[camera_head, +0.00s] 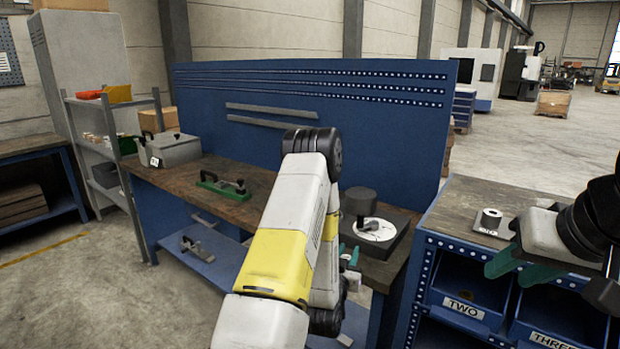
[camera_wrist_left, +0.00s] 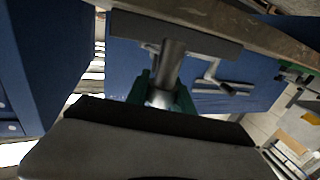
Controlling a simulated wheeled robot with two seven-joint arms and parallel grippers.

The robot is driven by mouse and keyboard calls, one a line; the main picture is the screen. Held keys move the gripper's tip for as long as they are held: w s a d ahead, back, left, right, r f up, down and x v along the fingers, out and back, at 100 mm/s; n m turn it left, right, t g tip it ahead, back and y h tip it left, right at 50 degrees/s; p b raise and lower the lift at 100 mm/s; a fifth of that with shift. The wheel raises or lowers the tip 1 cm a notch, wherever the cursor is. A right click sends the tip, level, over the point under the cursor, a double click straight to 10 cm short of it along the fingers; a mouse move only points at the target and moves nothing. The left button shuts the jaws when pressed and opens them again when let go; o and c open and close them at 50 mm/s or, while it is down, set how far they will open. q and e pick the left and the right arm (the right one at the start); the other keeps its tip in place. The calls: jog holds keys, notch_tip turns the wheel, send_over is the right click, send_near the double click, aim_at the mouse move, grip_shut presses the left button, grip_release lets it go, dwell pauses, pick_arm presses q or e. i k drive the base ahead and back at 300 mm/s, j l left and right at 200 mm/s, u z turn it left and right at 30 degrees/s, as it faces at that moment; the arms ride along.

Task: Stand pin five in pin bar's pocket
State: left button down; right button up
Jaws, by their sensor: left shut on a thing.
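My left gripper (camera_wrist_left: 160,96) is shut on a grey metal cylinder, likely pin five (camera_wrist_left: 172,60), which stands out from between its green fingers in the left wrist view. In the head view my left gripper (camera_head: 349,258) is low at the front edge of the workbench, largely hidden behind my own arm, and I cannot make out the pin there. I see no number on it. I cannot identify the pin bar or its pocket with certainty. My right gripper (camera_head: 510,271) appears open and empty in front of the right-hand cabinet.
A black base with a white disc (camera_head: 372,230) and a dark cylinder (camera_head: 359,201) stands on the workbench (camera_head: 262,181). A green-based clamp (camera_head: 223,186) and a grey box (camera_head: 175,149) are further left.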

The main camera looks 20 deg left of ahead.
aim_at(221, 187)
jog(key=i+j, duration=0.1)
jog(key=j, duration=0.35)
jog(key=i+j, duration=0.15)
jog(key=j, duration=0.25)
jog(key=i+j, duration=0.1)
jog(key=j, duration=0.35)
jog(key=i+j, duration=0.1)
jog(key=j, duration=0.3)
jog(key=i+j+u, duration=0.1)
jog(key=j, duration=0.35)
jog(key=i+j, duration=0.15)
jog(key=j, duration=0.25)
jog(key=i+j, duration=0.1)
jog(key=j, duration=0.35)
